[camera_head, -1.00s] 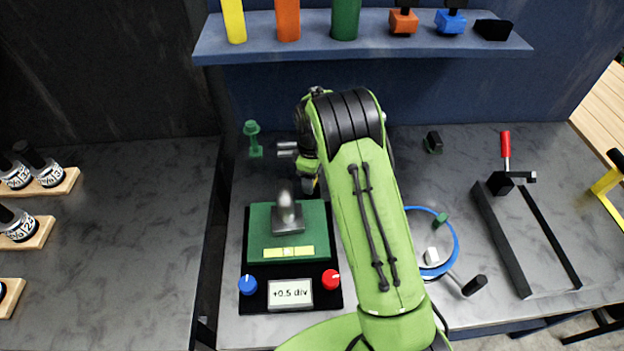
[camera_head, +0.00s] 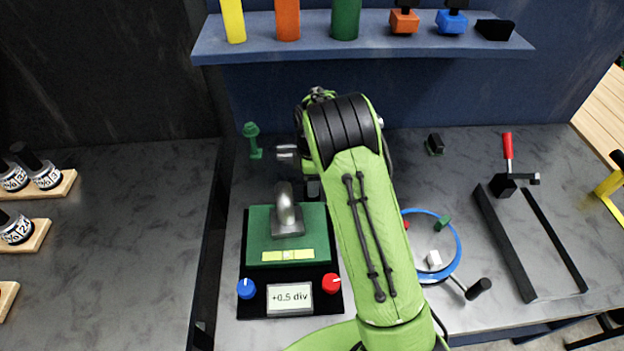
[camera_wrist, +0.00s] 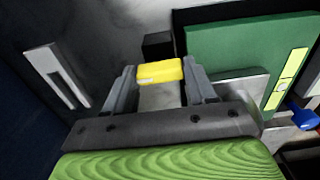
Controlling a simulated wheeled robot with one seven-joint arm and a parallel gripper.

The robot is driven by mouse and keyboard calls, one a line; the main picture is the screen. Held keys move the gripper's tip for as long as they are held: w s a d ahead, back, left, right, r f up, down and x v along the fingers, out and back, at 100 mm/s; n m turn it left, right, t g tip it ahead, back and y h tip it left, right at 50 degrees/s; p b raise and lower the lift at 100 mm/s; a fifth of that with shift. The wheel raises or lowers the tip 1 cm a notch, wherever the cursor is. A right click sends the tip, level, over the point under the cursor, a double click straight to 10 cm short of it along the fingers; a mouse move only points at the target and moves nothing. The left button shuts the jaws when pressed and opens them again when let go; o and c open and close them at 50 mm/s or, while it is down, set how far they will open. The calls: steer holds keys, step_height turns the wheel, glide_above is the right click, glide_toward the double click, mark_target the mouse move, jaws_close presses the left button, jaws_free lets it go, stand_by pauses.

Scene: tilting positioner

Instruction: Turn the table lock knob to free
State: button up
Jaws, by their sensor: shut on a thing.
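In the wrist view my gripper (camera_wrist: 160,78) is shut on a yellow knob (camera_wrist: 160,71), one finger at each side. I take this yellow piece to be the lock knob; its markings and angle are not readable. In the head view the knob and fingertips are hidden behind my arm. The positioner's green block (camera_head: 262,222) stands just left of my arm, with a grey curved piece (camera_head: 288,215) on top and a yellow level strip (camera_head: 288,255). It also shows in the wrist view (camera_wrist: 235,55). Its display (camera_head: 290,298) reads +0.5 div.
A blue knob (camera_head: 246,289) and a red knob (camera_head: 331,283) flank the display. A blue-rimmed disc (camera_head: 458,245) with small pieces lies right of my arm. A clamp-like tool (camera_head: 507,235) lies farther right. A green peg (camera_head: 252,140) stands behind. A shelf (camera_head: 370,40) spans the back.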

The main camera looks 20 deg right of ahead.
steer(key=o, duration=1)
steer(key=shift+o, duration=0.2)
step_height(320, 180, up, 16)
steer(key=p, duration=0.1)
steer(key=shift+p, duration=0.35)
steer(key=shift+f, duration=0.1)
